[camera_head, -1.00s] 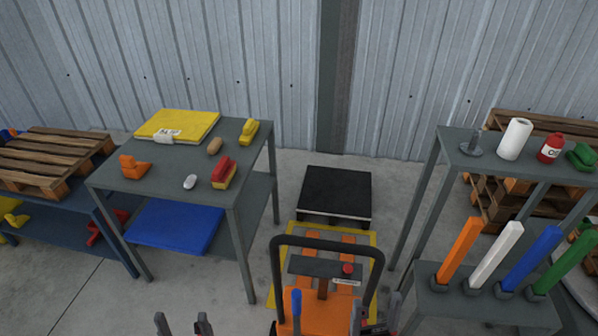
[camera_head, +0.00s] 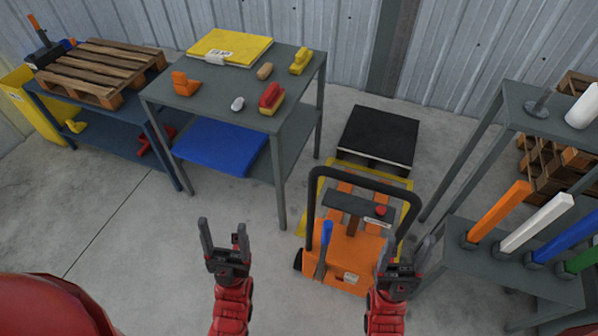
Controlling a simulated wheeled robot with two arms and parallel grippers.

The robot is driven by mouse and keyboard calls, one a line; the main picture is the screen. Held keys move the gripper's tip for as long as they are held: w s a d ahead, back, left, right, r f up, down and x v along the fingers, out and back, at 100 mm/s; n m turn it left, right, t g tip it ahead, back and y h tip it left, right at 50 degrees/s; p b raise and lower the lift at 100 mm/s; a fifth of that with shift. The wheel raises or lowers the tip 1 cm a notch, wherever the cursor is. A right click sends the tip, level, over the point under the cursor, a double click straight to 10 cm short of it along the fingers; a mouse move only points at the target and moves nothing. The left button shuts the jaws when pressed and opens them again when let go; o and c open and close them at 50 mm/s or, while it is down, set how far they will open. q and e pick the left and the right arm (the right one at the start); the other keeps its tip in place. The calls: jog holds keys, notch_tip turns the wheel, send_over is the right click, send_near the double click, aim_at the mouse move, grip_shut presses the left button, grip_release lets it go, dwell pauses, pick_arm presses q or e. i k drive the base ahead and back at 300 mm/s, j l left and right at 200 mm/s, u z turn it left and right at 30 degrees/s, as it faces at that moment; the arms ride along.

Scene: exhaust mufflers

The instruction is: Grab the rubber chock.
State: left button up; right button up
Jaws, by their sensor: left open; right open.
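I cannot tell for sure which thing is the rubber chock. Chock-like pieces on the grey table (camera_head: 211,111) are an orange stepped piece (camera_head: 184,84) at its left and a yellow piece (camera_head: 300,61) at its back right. A small yellow piece (camera_head: 75,126) and a red piece (camera_head: 160,142) sit on the lower shelf of the blue bench at the left. My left gripper (camera_head: 223,232) is open and empty, in front of the grey table and apart from everything on it. My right gripper (camera_head: 405,246) is open and empty, in front of the orange pallet truck.
The orange pallet truck (camera_head: 352,245) with its black handle stands right of the table. A red-and-yellow block (camera_head: 271,98), a mouse-like item (camera_head: 237,104) and a yellow folder (camera_head: 229,46) share the tabletop. A rack (camera_head: 500,262) with coloured bars stands right. Floor (camera_head: 130,225) at left is clear.

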aim_at(182, 86)
jog(key=i+j+u, duration=0.3)
jog(key=i+j, duration=0.55)
jog(key=j, duration=0.4)
jog(key=i+j+u, duration=0.3)
jog(key=i+j, duration=0.7)
